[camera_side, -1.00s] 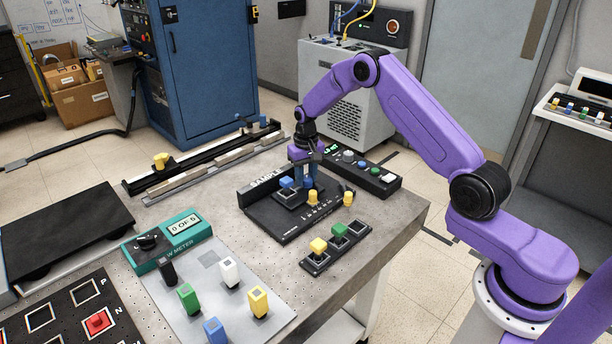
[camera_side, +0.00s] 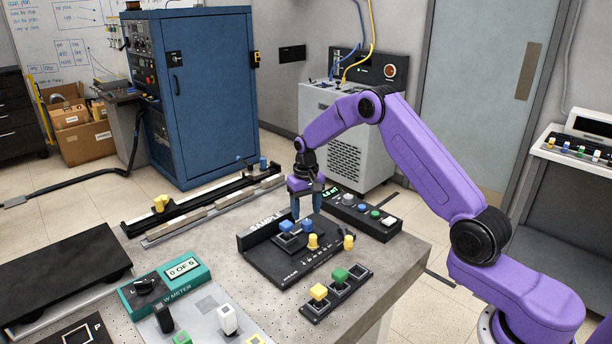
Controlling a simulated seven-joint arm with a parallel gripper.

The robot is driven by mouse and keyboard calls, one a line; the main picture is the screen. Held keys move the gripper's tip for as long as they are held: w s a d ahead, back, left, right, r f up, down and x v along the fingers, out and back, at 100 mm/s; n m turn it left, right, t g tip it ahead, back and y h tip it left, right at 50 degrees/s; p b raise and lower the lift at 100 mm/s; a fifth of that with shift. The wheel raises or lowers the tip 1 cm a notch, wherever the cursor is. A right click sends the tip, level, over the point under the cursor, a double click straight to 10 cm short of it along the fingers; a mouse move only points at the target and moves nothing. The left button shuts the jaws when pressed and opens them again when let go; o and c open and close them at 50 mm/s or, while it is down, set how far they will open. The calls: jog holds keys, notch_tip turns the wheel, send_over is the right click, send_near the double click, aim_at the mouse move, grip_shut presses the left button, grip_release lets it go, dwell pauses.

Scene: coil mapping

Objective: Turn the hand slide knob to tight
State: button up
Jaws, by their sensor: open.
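My gripper (camera_side: 306,210) is open and empty, pointing down above the black SAMPLE board (camera_side: 270,264), with its two blue-grey fingers apart. The board carries two blue-topped blocks in a holder (camera_side: 292,235) and two yellow knobs, one near its middle (camera_side: 313,242) and one at its right edge (camera_side: 348,242). Another yellow knob (camera_side: 160,203) sits on a long black slide rail (camera_side: 200,199) at the table's back left, well left of my gripper. No label shows which knob is the hand slide knob, and no tight mark is readable.
Behind the board is a black button box (camera_side: 362,215) with a green display. In front is a strip (camera_side: 336,296) with yellow and green blocks. A teal W METER (camera_side: 165,285) reads "0 OF 5", with several coloured blocks nearby. Bare table lies between rail and board.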

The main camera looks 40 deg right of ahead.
aim_at(306, 221)
notch_tip(306, 221, up, 14)
jog(key=shift+f, duration=0.25)
dwell(0.3)
jog(key=s+a+r+n, duration=0.2)
jog(key=s+a+n, duration=0.2)
jog(key=s+a, duration=0.45)
jog(key=s+a+r+n, duration=0.2)
jog(key=s+a+n, duration=0.2)
jog(key=s+a, duration=0.4)
jog(key=s+d+f+n, duration=0.1)
jog(key=s+n, duration=0.3)
jog(key=s, duration=0.9)
jog(key=s+d+f+n, duration=0.2)
jog(key=s+d+n, duration=0.1)
jog(key=s, duration=1.1)
jog(key=shift+d+n, duration=0.3)
jog(key=shift+n, duration=0.1)
jog(key=shift+r, duration=0.1)
